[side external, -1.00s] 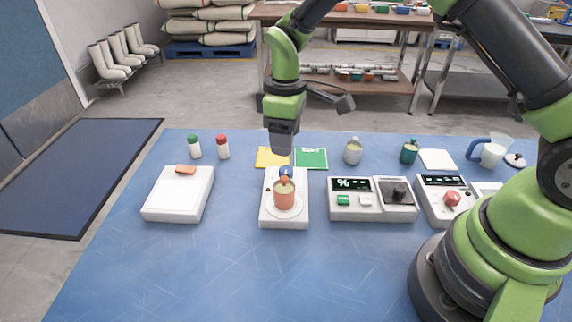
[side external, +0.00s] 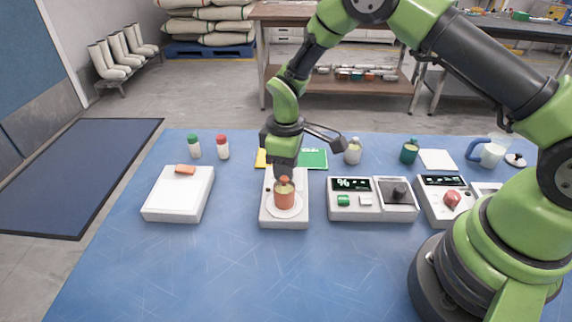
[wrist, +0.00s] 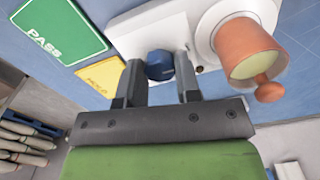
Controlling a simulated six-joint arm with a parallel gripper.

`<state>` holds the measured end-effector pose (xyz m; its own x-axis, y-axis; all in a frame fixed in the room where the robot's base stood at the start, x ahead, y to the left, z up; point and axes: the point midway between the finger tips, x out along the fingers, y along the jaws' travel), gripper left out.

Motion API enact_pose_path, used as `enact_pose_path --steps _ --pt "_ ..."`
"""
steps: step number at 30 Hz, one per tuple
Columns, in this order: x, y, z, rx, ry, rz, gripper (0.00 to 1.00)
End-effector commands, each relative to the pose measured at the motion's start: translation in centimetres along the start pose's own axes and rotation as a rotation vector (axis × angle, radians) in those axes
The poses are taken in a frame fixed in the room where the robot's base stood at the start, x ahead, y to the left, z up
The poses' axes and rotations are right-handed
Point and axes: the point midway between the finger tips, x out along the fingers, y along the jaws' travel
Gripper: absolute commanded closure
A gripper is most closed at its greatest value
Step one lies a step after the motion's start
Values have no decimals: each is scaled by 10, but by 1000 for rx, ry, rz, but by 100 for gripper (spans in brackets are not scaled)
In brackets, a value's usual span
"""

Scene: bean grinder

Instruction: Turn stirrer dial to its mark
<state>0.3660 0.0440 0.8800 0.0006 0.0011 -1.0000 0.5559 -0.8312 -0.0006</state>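The stirrer (side external: 268,219) is a white box with a round pale plate and an orange cup (side external: 284,195) on it. In the wrist view its blue dial (wrist: 159,65) stands on the white housing (wrist: 140,35), beside the cup (wrist: 250,52). My gripper (side external: 284,174) is low over the back of the stirrer, just behind the cup, and hides the dial in the side view. In the wrist view my gripper's two fingers (wrist: 158,72) are open, one on each side of the dial, with gaps showing. I cannot make out the dial's mark.
A green PASS card (side external: 314,158) and a yellow card (side external: 260,157) lie behind the stirrer. A white box (side external: 178,195) stands to the left, a display unit (side external: 345,211) close to the right. Bottles stand behind. The blue table's front is clear.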

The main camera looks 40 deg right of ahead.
Motion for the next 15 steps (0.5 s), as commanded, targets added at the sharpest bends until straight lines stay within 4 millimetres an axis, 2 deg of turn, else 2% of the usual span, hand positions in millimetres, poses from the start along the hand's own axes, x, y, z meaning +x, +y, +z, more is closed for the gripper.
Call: enact_pose_path --steps 8,15 --pt "0 0 0 15 0 0 92" --pt "0 0 0 112 -1 0 92"
